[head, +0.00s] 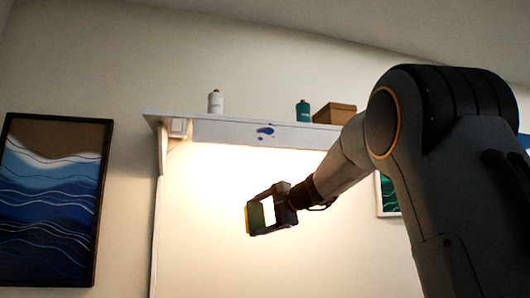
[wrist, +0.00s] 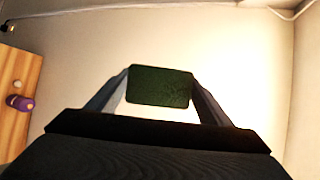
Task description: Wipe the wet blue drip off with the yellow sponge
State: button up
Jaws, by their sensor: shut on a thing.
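The wet blue drip (head: 265,131) is a dark blue splotch with small spots beside it, on the pale board of the wall shelf (head: 225,131) in the head view. My gripper (head: 261,214) is shut on the yellow sponge (head: 250,220), below the shelf and the drip and apart from both. The sponge's yellow edge faces left in the head view. In the wrist view the sponge's dark green side (wrist: 160,86) shows between the two fingers. The drip does not show in the wrist view.
On the shelf stand a white bottle (head: 216,102), a teal bottle (head: 303,111) and a brown box (head: 335,113). A bracket holds the shelf's left end. A wave picture (head: 50,200) hangs at left. In the wrist view a wooden surface (wrist: 18,75) bears a purple object (wrist: 20,103).

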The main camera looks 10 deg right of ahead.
jog(key=s+r+t, duration=0.1)
jog(key=s+r, duration=0.2)
jog(key=r, duration=0.6)
jog(key=s+r+t, duration=0.2)
jog(key=s+r, duration=0.2)
jog(key=r, duration=0.5)
jog(key=s+r+t, duration=0.1)
jog(key=s+r, duration=0.2)
jog(key=r, duration=0.6)
jog(key=shift+h, duration=0.4)
jog(key=shift+w+d+r+p, duration=0.1)
jog(key=shift+w+p, duration=0.4)
jog(key=shift+w, duration=1)
jog(key=shift+w+d+r+p, duration=0.1)
jog(key=shift+w+p, duration=0.35)
jog(key=shift+w, duration=1.05)
jog(key=shift+w+p, duration=0.3)
jog(key=shift+w, duration=0.6)
jog(key=shift+s+d+b, duration=0.1)
jog(key=shift+d+b, duration=0.35)
jog(key=shift+d, duration=3.15)
jog(key=shift+a, duration=0.15)
